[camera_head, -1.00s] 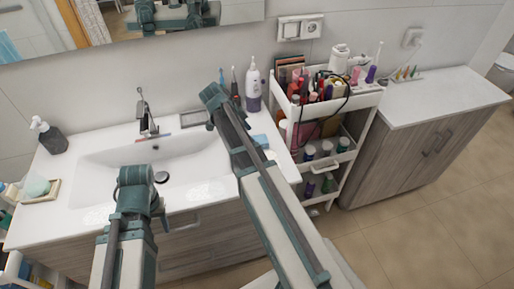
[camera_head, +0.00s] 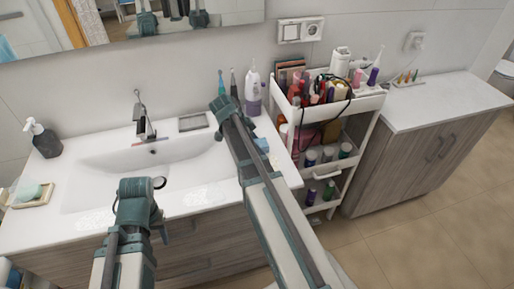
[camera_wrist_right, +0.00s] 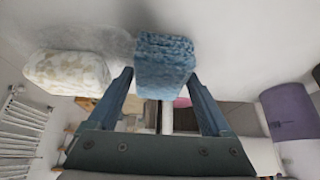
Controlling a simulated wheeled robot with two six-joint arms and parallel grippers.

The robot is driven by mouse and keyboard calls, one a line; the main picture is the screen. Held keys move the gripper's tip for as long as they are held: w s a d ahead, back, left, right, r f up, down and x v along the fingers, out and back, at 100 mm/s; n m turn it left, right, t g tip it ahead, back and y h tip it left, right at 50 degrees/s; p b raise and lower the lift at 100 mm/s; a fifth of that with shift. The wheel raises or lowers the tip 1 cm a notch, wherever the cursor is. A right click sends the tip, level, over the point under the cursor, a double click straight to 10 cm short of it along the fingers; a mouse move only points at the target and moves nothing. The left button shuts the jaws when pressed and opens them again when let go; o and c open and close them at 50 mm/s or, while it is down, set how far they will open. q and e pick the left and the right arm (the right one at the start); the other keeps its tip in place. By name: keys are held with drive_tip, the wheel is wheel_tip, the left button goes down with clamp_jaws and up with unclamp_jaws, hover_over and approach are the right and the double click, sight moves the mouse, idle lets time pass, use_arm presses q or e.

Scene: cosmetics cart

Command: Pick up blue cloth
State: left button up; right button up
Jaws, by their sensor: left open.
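The blue cloth (camera_head: 262,144) lies on the counter right of the sink, partly hidden behind my right arm in the head view. In the right wrist view the cloth (camera_wrist_right: 164,62) is a thick, textured, folded block. My right gripper (camera_wrist_right: 162,78) has its fingers apart, one on each side of the near part of the cloth. The fingertips look very close to its edges; I cannot tell whether they touch. In the head view my right gripper is hidden behind the arm.
A white bottle with a purple base (camera_head: 253,94) and toothbrushes (camera_head: 234,82) stand behind the cloth. A loaded white cart (camera_head: 330,135) is close on the right. The sink (camera_head: 120,180) is left. A pale patterned bundle (camera_wrist_right: 66,72) lies beside the cloth in the right wrist view.

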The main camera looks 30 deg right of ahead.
drive_tip(key=c, duration=1)
drive_tip(key=shift+r, duration=0.1)
wheel_tip(320, 180, up, 10)
drive_tip(key=p, duration=1)
